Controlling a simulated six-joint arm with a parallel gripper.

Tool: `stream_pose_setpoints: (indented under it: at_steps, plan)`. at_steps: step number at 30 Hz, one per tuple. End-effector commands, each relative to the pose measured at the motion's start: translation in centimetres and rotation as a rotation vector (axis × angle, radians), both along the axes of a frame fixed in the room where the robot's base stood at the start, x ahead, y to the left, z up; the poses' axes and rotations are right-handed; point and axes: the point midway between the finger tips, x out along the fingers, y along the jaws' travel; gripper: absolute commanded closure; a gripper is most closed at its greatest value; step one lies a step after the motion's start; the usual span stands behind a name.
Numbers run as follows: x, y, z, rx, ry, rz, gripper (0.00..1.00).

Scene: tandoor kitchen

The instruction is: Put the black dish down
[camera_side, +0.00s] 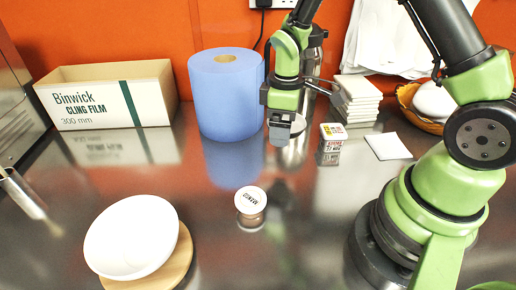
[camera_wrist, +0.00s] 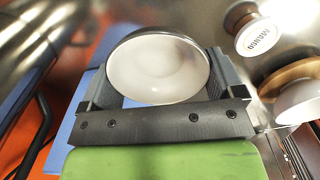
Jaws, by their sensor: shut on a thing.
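My gripper (camera_side: 283,130) hangs above the steel counter, to the right of the blue roll. In the wrist view my gripper (camera_wrist: 165,85) is shut on a small round dish (camera_wrist: 158,66), with one finger at each side of it. The dish has a dark rim and a pale, empty-looking inside in this view; its outside is mostly hidden. In the side view only a pale, rounded edge of the dish (camera_side: 298,123) shows beside the fingers. I cannot tell its exact height above the counter.
A blue roll (camera_side: 225,95), a cling film box (camera_side: 110,95) and a steel flask (camera_side: 316,45) stand nearby. A small spice box (camera_side: 331,146) is to the right. A lidded jar (camera_side: 250,200) and white bowl (camera_side: 130,237) on a wooden board (camera_side: 180,265) are in front.

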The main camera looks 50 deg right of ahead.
Motion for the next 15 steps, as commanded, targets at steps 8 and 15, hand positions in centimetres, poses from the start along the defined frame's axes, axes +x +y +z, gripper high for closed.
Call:
stream_pose_setpoints:
  at_steps: [8, 15]
  plan:
    - [3.4, 1.9, 1.6, -0.004, -0.002, 0.307, 0.37]
    - [8.1, 6.6, 4.8, -0.009, 0.002, 0.878, 0.37]
